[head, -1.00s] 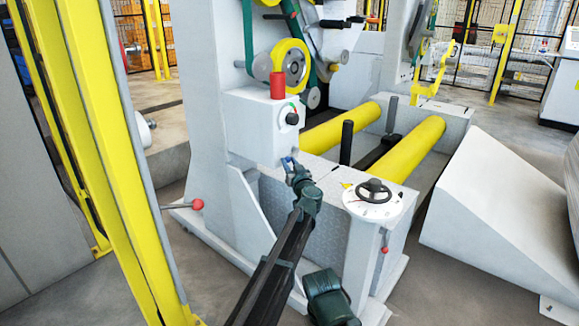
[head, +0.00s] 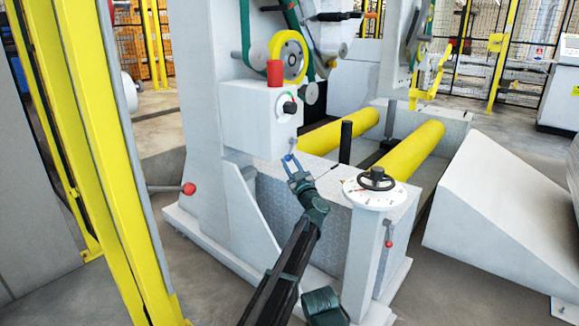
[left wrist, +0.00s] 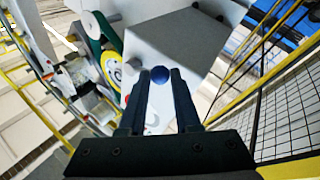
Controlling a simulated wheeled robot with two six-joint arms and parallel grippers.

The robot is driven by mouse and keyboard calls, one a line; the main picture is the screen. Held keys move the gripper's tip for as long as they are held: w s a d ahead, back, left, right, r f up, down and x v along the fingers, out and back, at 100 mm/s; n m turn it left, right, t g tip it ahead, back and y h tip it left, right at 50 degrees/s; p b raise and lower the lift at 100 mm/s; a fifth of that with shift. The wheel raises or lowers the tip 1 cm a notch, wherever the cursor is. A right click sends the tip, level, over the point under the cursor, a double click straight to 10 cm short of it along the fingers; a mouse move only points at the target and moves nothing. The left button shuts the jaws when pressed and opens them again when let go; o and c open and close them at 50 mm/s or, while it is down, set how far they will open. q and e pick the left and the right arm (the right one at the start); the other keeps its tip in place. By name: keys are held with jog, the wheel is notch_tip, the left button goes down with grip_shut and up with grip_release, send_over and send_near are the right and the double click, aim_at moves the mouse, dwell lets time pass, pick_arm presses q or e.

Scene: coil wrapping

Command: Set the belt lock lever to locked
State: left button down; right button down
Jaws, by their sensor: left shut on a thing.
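A white box (head: 262,118) on the machine column carries a black selector knob (head: 290,107) and a red cylinder (head: 275,73) on top. My left gripper (head: 290,160) is just below this box's lower right corner. In the left wrist view its two dark fingers (left wrist: 160,88) are shut on a dark blue ball knob (left wrist: 160,74). The knob's stem is mostly hidden, so its lever position cannot be read. Which lever is the belt lock is not labelled.
A handwheel (head: 376,180) on a round white dial stands right of my left arm. Red-ball levers stick out at the column's left (head: 188,188) and below the dial (head: 389,243). Yellow rollers (head: 408,155) lie behind. A yellow post (head: 95,150) stands close on the left.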

dwell(0.3)
pick_arm(q)
jog(key=c, duration=0.6)
grip_release()
pick_arm(e)
jog(key=shift+f, duration=0.1)
